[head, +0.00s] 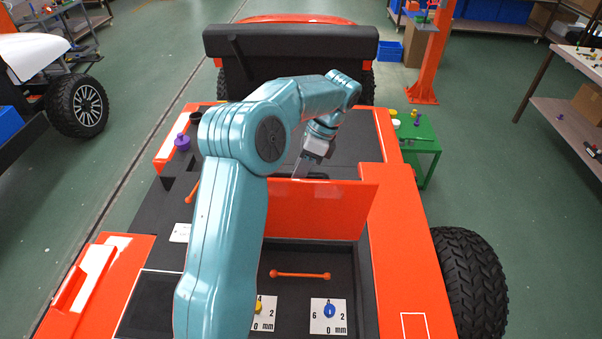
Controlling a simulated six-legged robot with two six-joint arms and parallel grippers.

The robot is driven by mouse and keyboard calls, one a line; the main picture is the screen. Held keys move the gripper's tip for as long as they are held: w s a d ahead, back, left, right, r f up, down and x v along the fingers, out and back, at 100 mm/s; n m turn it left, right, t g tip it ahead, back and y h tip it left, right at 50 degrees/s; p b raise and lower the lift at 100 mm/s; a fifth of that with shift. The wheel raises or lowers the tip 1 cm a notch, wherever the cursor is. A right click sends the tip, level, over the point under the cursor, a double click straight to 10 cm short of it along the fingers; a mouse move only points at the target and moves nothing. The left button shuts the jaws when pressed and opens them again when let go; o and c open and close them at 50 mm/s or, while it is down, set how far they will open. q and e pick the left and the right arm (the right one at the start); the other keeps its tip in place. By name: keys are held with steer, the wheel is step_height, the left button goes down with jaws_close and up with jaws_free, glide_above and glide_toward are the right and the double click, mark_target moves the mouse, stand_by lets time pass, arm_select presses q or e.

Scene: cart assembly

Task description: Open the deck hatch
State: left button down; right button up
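The deck hatch (330,212) is an orange panel standing raised, roughly upright, across the middle of the cart's deck in the head view. In front of it a dark recess (345,262) lies open to view. My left arm comes up from the bottom and bends over to the hatch. My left gripper (303,168) points down at the hatch's top edge, close to it. Its fingertips are small and partly hidden, so I cannot tell whether they touch or grip the panel. My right gripper is not in view.
In the recess lie an orange rod (300,274) and white cards with a blue knob (329,311) and a yellow knob (259,307). A purple piece (182,142) sits on the deck's left. A green table (420,135) and a large wheel (468,280) stand right.

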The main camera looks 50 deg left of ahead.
arm_select(q)
steer(key=shift+f, duration=0.25)
steer(key=c, duration=1.1)
jaws_free()
steer(key=shift+a, duration=0.1)
steer(key=shift+o, duration=0.2)
steer(key=shift+w+r, duration=0.2)
steer(key=shift+r, duration=0.05)
steer(key=v, duration=0.7)
steer(key=shift+w+a, duration=0.15)
steer(key=shift+a, duration=0.1)
steer(key=shift+f, duration=0.2)
